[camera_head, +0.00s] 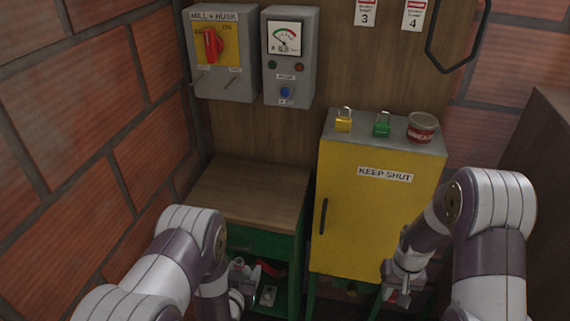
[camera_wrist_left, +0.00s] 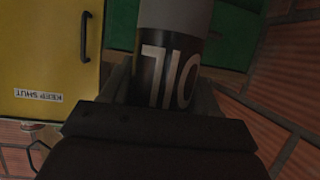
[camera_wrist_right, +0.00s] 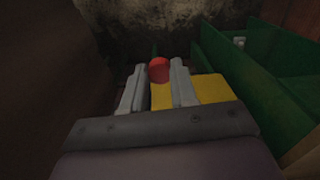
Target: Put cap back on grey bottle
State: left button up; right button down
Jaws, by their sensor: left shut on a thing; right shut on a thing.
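The grey bottle (camera_wrist_left: 172,18) with a black band lettered OIL fills the top middle of the left wrist view. My left gripper (camera_wrist_left: 165,88) is shut around it; the bottle's ends are out of that view. In the head view my left gripper (camera_head: 245,290) is low, in front of the green bench, partly hidden by my arm. A red cap (camera_wrist_right: 159,69) sits between the fingertips of my right gripper (camera_wrist_right: 158,78), which is shut on it. In the head view my right gripper (camera_head: 398,292) is low beside the yellow cabinet, and the cap cannot be made out there.
The yellow cabinet (camera_head: 368,220) stands right of the wood-topped green bench (camera_head: 250,190). Two padlocks and a grease tin (camera_head: 422,128) are on the cabinet. Small items, one red (camera_head: 268,268), lie in the bench's open lower part. A brick wall (camera_head: 95,130) is at left.

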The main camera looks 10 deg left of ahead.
pick_arm(q)
jog(key=shift+d, duration=0.1)
jog(key=s+d+m+g+h, duration=0.1)
jog(key=d+m+g+h, duration=0.2)
jog(key=d+m+h, duration=0.5)
jog(key=d, duration=0.6)
jog(key=shift+s+d+h, duration=0.3)
jog(key=shift+s, duration=0.1)
pick_arm(e)
jog(key=s+a+r+n, duration=0.1)
jog(key=a+r+n, duration=0.4)
jog(key=a+r, duration=0.3)
jog(key=s+a+r+n, duration=0.2)
jog(key=a+r+n, duration=0.4)
jog(key=a, duration=1)
notch_tip(320, 180, up, 3)
jog(key=shift+f+n, duration=0.1)
jog(key=shift+n, duration=0.2)
jog(key=shift+f, duration=2.05)
